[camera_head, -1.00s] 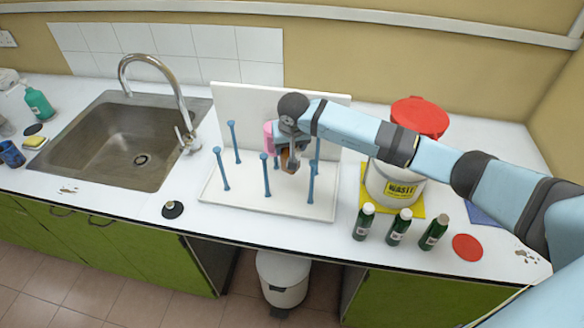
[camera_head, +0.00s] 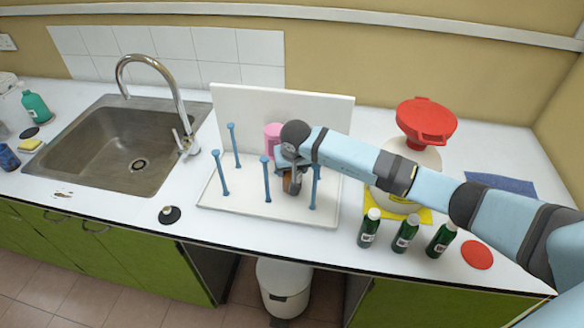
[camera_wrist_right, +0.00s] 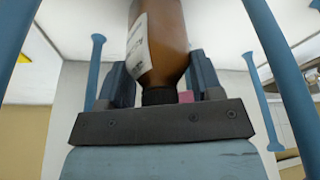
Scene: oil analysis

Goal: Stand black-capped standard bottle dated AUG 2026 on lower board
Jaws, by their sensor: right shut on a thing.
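My right gripper (camera_head: 290,176) is shut on a brown bottle (camera_head: 290,186), low among the blue pegs over the white lower board (camera_head: 238,201). In the right wrist view the brown bottle (camera_wrist_right: 165,40) has a black cap and a pale label at its left side. The cap lies between the fingers (camera_wrist_right: 155,85), with the body pointing away from the palm. The label's date cannot be read. I cannot tell whether the bottle's base touches the board. My left gripper is not in view.
Several blue pegs (camera_head: 266,178) stand on the board, before an upright white panel (camera_head: 238,115). A pink object (camera_head: 273,131) is behind the gripper. Green bottles (camera_head: 404,235), a red disc (camera_head: 476,254) and a white waste container with a red top (camera_head: 426,122) are right. The sink (camera_head: 120,150) is left.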

